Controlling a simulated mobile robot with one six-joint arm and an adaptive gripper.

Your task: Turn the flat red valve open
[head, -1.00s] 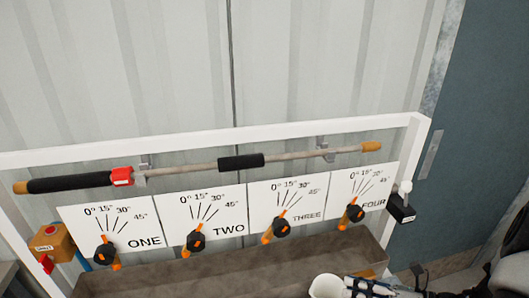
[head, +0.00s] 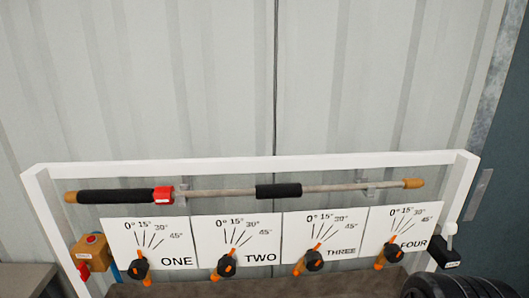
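A small flat red part (head: 83,273), which may be the red valve, sits low on the left below an orange box with a red button (head: 91,240). It is small in the head view, and I cannot tell whether its position is open or shut. A blue pipe shows just right of it. My gripper is not in view.
A white frame (head: 250,167) holds a long bar with black grips (head: 279,191) and a red block (head: 163,195). Below are several angle plates with black-and-orange knobs (head: 227,266). A black switch box (head: 447,251) is at right. A dark ribbed object (head: 458,287) shows at bottom right.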

